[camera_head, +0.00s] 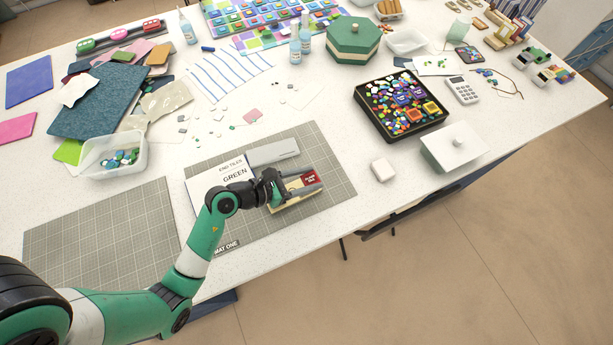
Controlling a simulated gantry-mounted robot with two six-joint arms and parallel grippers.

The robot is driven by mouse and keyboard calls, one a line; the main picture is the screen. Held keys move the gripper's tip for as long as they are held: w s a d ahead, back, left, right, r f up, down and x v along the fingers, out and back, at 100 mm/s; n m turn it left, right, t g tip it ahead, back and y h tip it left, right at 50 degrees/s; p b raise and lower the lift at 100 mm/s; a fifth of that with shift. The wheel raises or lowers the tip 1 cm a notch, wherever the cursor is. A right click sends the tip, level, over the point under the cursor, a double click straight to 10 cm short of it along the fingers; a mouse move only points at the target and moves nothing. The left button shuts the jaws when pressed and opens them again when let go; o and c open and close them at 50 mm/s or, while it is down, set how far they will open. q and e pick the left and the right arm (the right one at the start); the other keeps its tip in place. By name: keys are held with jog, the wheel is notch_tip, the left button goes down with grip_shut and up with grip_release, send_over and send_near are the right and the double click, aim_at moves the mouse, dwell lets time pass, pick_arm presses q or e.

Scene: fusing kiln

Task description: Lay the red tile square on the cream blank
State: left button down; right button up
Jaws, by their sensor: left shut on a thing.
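My left gripper (304,181) reaches in from the left over the gridded grey mat (338,202). It is shut on the small red tile (310,178), which shows between its fingertips and carries pale lettering too small to read. The cream blank (294,203) lies on the mat under the gripper, and the fingers hide part of it. The tile appears over the right end of the blank; I cannot tell whether they touch. My right gripper is not in view.
A white card reading "END TILES GREEN" (222,172) and a grey bar (272,152) lie beside the blank. A second mat (100,240) is at left. A black tray of coloured pieces (441,117), a small white block (383,169) and a white lidded box (453,150) stand to the right.

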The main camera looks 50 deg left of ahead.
aim_at(307, 182)
pick_arm(q)
jog(key=shift+w+a+f, duration=0.1)
jog(key=shift+a+f, duration=0.1)
jog(key=f+b, duration=0.1)
jog(key=f, duration=0.1)
jog(key=f+b, duration=0.1)
jog(key=shift+w+a+f, duration=0.15)
jog(key=shift+a+f, duration=0.2)
jog(key=shift+a, duration=0.05)
jog(key=shift+f, duration=0.3)
jog(key=shift+r, duration=0.15)
jog(key=shift+c, duration=1.3)
grip_release()
